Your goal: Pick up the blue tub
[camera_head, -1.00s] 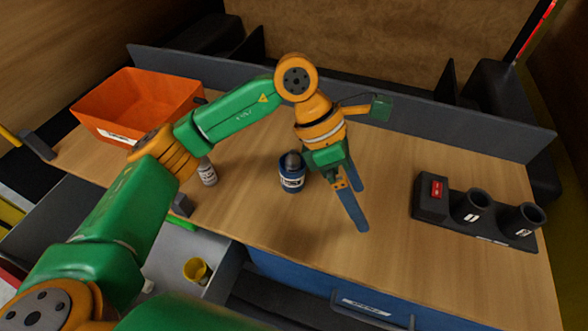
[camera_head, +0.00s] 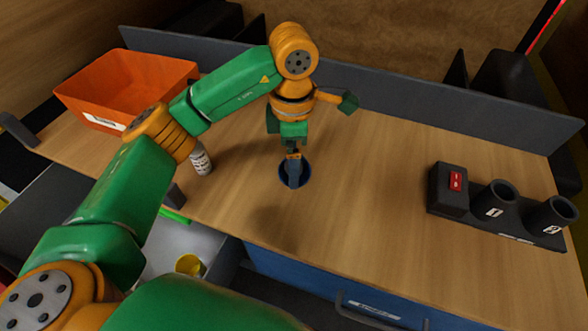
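The blue tub (camera_head: 283,178) shows as a round blue shape near the middle of the table, with a dark grey part in front of or inside it. Its white label is not visible. My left gripper (camera_head: 294,168) points down right at the tub and overlaps it. Its fingers are seen nearly edge-on, so I cannot tell whether they are closed on it. A dark shadow lies on the table below and left of the tub; I cannot tell whether the tub is off the table. My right gripper is not in view.
An orange bin (camera_head: 125,90) stands at the back left. A small white labelled bottle (camera_head: 201,160) stands close to my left arm. A dark rack (camera_head: 480,210) with two cups is at the right. A grey panel (camera_head: 420,100) borders the back. The table's middle right is clear.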

